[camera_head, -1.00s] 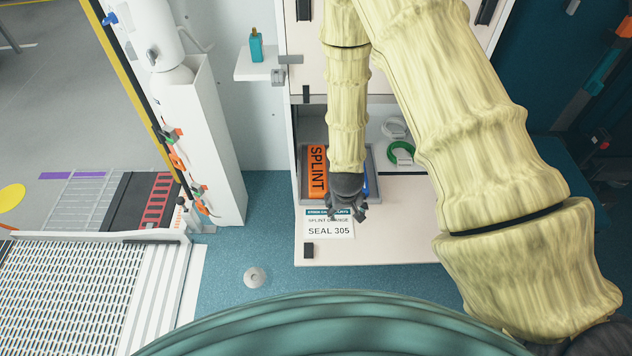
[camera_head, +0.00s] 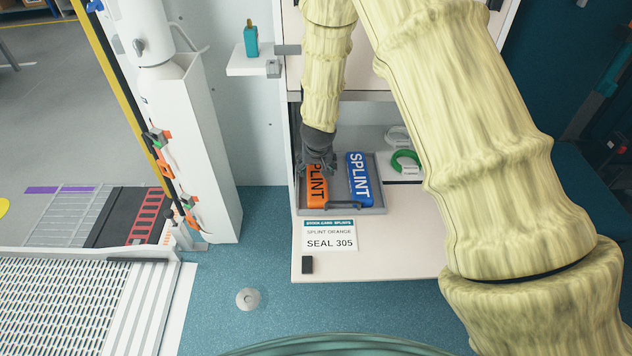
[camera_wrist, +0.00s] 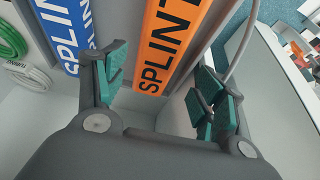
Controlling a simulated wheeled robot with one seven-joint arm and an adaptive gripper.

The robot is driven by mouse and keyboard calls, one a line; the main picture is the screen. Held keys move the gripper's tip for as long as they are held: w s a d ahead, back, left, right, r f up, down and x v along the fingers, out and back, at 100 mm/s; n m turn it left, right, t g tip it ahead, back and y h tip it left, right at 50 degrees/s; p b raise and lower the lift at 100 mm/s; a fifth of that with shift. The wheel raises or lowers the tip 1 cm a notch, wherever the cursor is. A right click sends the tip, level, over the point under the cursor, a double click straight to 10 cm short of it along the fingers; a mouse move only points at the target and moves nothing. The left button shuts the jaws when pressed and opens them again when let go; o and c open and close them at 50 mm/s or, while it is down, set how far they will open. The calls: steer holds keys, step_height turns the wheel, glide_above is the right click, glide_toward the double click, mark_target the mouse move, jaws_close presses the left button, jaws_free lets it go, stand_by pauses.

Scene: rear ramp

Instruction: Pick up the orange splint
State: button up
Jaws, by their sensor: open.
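The orange splint (camera_head: 316,190), marked SPLINT, lies in a grey tray (camera_head: 345,211) on the lowered cabinet shelf. A blue splint (camera_head: 359,178) lies to its right in the same tray. My gripper (camera_head: 318,165) is over the far part of the orange splint and hides some of it. In the wrist view the open gripper (camera_wrist: 160,100) has teal pads on either side of the orange splint's line (camera_wrist: 168,45), with nothing held between them. The blue splint (camera_wrist: 66,32) shows left of it. I cannot tell the exact height of the fingers above the splint.
Green and white coils (camera_head: 405,161) lie right of the tray. A label card (camera_head: 330,235) reading SEAL 305 is on the shelf flap (camera_head: 390,255) in front. A cabinet side wall stands close to the tray's left. A small side shelf (camera_head: 252,66) holds a teal bottle.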

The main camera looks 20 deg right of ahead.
mark_target(317, 175)
steer(key=b+x, duration=0.2)
steer(key=x, duration=0.5)
steer(key=shift+d+f, duration=0.1)
steer(key=shift+f, duration=0.15)
steer(key=c, duration=0.8)
